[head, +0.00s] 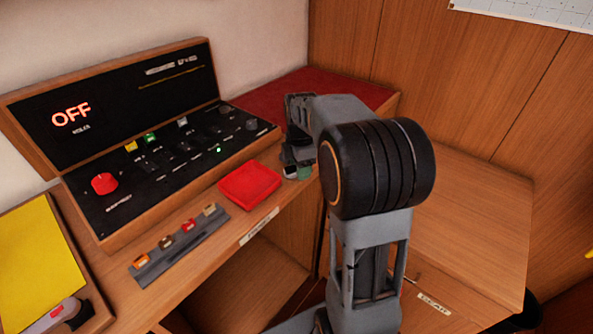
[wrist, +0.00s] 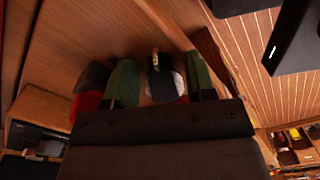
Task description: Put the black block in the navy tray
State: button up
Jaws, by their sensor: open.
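My gripper (head: 297,165) is low over the desk, just right of a red square tray or pad, partly hidden by my own arm. In the wrist view, its two green-padded fingers (wrist: 160,84) are apart. A small dark thing (wrist: 158,65) with a pale rounded part shows between the fingers; I cannot tell whether it is the black block or whether the fingers touch it. Another dark thing (wrist: 92,77) shows beside the left finger. I cannot make out a navy tray in either view.
The red square (head: 249,182) lies in front of a black control panel (head: 150,165) whose lid reads OFF. A grey strip (head: 180,245) holds several small coloured blocks near the desk edge. A yellow pad (head: 28,258) lies at left. A wooden surface (head: 465,230) at right is clear.

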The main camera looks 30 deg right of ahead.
grip_shut()
jog(key=shift+r, duration=0.15)
